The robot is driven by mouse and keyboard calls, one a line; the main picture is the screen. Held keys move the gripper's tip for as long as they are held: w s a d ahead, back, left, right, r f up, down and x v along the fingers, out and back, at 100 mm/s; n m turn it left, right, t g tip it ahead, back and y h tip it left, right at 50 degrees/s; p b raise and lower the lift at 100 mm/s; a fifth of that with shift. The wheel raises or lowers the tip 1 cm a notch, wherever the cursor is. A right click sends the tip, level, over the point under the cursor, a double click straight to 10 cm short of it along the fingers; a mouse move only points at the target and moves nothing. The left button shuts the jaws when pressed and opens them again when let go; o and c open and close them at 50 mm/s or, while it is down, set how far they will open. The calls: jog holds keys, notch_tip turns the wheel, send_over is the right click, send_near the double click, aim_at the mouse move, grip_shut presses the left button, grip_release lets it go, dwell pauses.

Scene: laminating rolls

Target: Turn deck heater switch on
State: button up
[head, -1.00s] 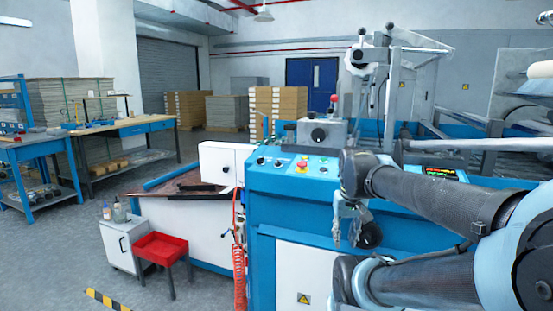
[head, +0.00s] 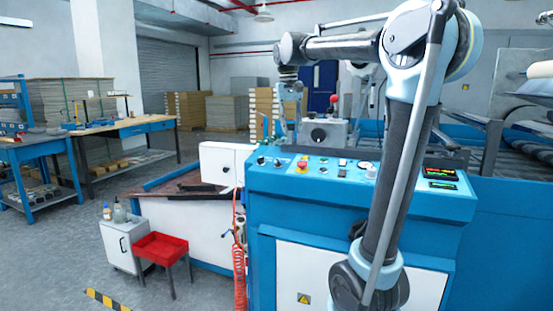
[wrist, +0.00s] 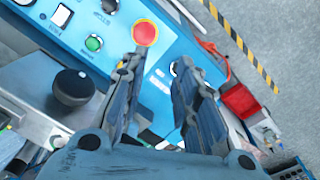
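The blue control panel (head: 400,182) of the machine carries several small switches, buttons and labels. Two dark switches, one (head: 261,160) at the left end and one (head: 279,161) beside it, sit left of the red emergency button (head: 303,166). I cannot read which is the deck heater switch. In the wrist view the panel (wrist: 185,45) shows the red button (wrist: 145,33), and a small switch (wrist: 174,68) is partly hidden by a finger. My gripper (wrist: 156,66) is open and empty, pointing down above the panel's left part; in the head view my gripper (head: 289,135) hangs over its back edge.
A grey box with a black knob (head: 318,135) stands behind the panel; the black knob (wrist: 73,87) is close to my gripper in the wrist view. A green button (wrist: 94,43) is nearby. A white cabinet (head: 220,163) and red tray (head: 160,248) stand left.

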notch_tip(320, 180, up, 4)
send_over(278, 162)
jog(key=w+a, duration=0.2)
jog(key=f, duration=0.5)
jog(key=d+f, duration=0.1)
jog(key=f, duration=1.1)
jog(key=shift+w+d, duration=0.3)
grip_shut()
